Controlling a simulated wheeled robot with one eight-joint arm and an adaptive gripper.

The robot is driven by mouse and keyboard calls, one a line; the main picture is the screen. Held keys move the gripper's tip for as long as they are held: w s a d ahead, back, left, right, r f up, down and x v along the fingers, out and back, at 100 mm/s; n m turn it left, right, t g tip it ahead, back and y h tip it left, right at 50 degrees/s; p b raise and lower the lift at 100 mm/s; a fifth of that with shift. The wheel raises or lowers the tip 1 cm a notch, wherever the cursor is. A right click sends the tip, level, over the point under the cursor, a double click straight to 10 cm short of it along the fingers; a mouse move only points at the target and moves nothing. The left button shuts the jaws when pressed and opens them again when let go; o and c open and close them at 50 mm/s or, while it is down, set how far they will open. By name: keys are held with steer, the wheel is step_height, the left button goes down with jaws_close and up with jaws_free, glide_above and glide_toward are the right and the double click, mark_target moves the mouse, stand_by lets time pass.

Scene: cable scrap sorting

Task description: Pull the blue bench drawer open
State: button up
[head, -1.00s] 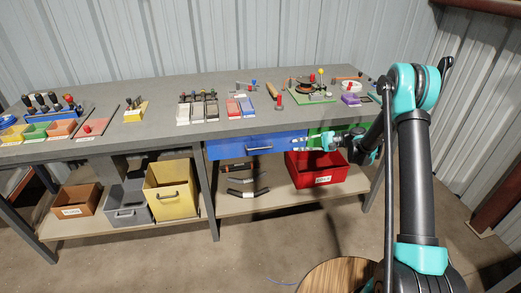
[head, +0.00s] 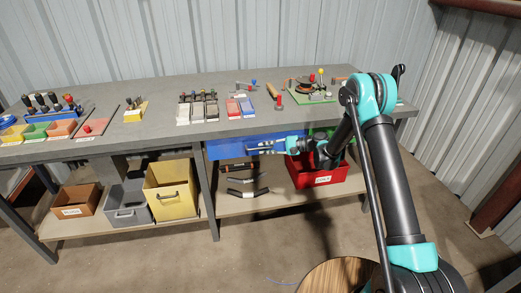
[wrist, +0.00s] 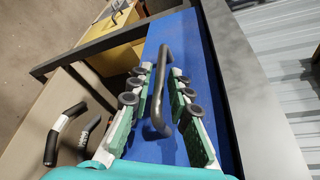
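The blue bench drawer (head: 224,149) sits shut under the benchtop, left of a green drawer. In the wrist view its blue front (wrist: 192,42) carries a dark bar handle (wrist: 162,85). My gripper (head: 262,148) is in front of the drawer at the handle, reaching in from the right. In the wrist view my gripper (wrist: 158,76) is open, with one finger on each side of the handle. Gaps show between the finger pads and the bar. In the head view my gripper partly covers the handle.
The green drawer (head: 320,131) and a red bin (head: 338,177) are partly behind my arm. Dark cable pieces (head: 246,181) lie on the lower shelf, left of the red bin. A yellow bin (head: 172,192) stands further left. The floor before the bench is mostly clear.

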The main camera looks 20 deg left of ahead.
steer(key=shift+x, duration=1.15)
steer(key=shift+c, duration=0.6)
jaws_close()
